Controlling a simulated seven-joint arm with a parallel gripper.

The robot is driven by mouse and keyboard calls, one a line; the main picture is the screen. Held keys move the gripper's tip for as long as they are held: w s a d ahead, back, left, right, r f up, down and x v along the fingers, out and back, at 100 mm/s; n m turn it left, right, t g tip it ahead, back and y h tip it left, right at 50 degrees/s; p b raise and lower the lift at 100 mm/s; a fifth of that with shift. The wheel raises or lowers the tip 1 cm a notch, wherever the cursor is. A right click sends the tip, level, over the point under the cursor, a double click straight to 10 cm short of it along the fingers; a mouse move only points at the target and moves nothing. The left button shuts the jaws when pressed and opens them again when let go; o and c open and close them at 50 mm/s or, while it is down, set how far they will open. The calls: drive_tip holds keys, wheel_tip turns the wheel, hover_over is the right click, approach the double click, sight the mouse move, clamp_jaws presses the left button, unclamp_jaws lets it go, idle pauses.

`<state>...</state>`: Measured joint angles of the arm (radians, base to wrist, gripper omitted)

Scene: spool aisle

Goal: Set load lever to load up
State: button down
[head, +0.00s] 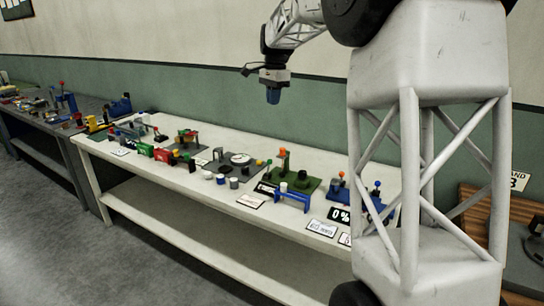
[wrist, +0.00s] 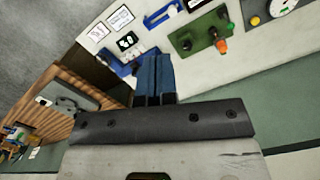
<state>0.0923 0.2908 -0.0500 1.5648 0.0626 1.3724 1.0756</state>
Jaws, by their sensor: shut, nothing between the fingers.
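My gripper (head: 273,96) is shut and empty, raised in the air well above the back of the white bench (head: 255,209). In the wrist view its blue fingers (wrist: 155,60) are together. A blue device (head: 366,203) with an orange knob and a blue knob on upright stems stands at the bench's right end, beside a black 0% display (head: 338,215). In the wrist view the blue device (wrist: 115,64) is partly hidden behind the fingers. I cannot tell which stem is the load lever or how it is set. My column hides the bench's far right end.
A green device (head: 306,186) with an orange-topped post stands left of the blue one. A blue bracket (head: 290,196) is in front of it. A round white dial (head: 240,159) and several smaller devices sit farther left. A wooden-backed station (head: 520,230) is at the right.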

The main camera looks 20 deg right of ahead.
drive_tip(key=w+d+f+m, duration=0.2)
drive_tip(key=w, duration=0.4)
drive_tip(key=w+d+f+m, duration=0.1)
drive_tip(key=w+f, duration=0.1)
drive_tip(key=w, duration=0.5)
drive_tip(key=w+d+f+m+g, duration=0.1)
drive_tip(key=w+d+f+m, duration=0.1)
drive_tip(key=w+f, duration=0.5)
drive_tip(key=w+d+f+m, duration=0.3)
drive_tip(key=w+f+m, duration=0.1)
drive_tip(key=w+f, duration=0.3)
drive_tip(key=w+d+f+m+g+y, duration=0.1)
drive_tip(key=w+d+f+m, duration=0.2)
drive_tip(key=w+f, duration=0.4)
drive_tip(key=shift+w+d+f+g, duration=0.3)
drive_tip(key=shift+w+f, duration=0.1)
drive_tip(key=shift+f, duration=0.1)
drive_tip(key=shift+a+f, duration=0.1)
drive_tip(key=shift+s+a+f, duration=0.65)
drive_tip(key=shift+s+f, duration=0.35)
drive_tip(key=shift+f, duration=0.65)
drive_tip(key=shift+s+a+f, duration=0.7)
drive_tip(key=shift+s+f, duration=0.25)
drive_tip(key=shift+f, duration=0.7)
drive_tip(key=shift+s+a+f, duration=0.65)
drive_tip(key=shift+s+f, duration=0.35)
drive_tip(key=shift+f, duration=0.65)
